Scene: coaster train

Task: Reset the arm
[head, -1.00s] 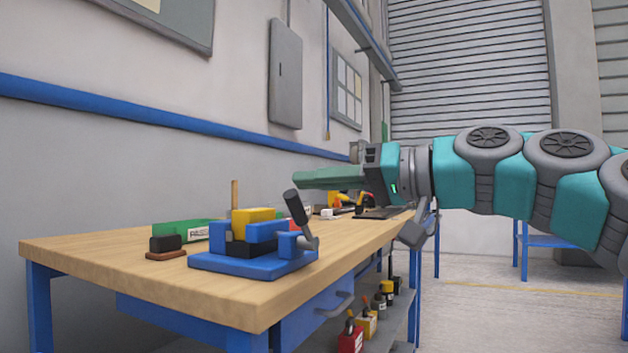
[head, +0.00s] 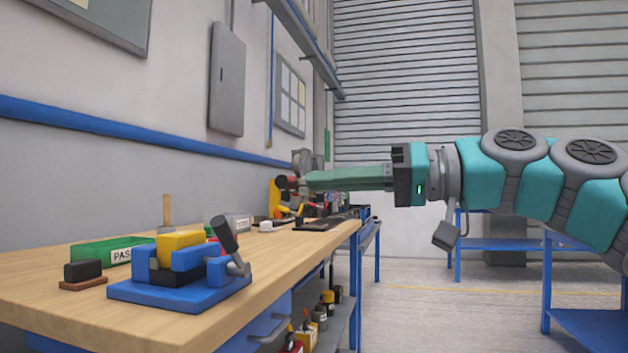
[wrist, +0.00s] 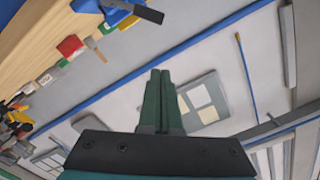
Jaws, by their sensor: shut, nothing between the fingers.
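My gripper (head: 310,180) has long green fingers and is held out level above the far part of the workbench, pointing left in the head view. In the wrist view my gripper (wrist: 158,75) shows its two fingers side by side and closed, with nothing between them. My arm reaches in from the right of the head view. The fingers are in the air, apart from the bench and the things on it.
The wooden workbench (head: 60,290) carries a blue fixture (head: 175,295) with a yellow block (head: 181,241) and a dark-gripped lever, a green bin (head: 95,252) and a black-handled stamp (head: 83,271). Tools lie farther back. Blue tables (head: 500,245) stand at right. Open floor lies between.

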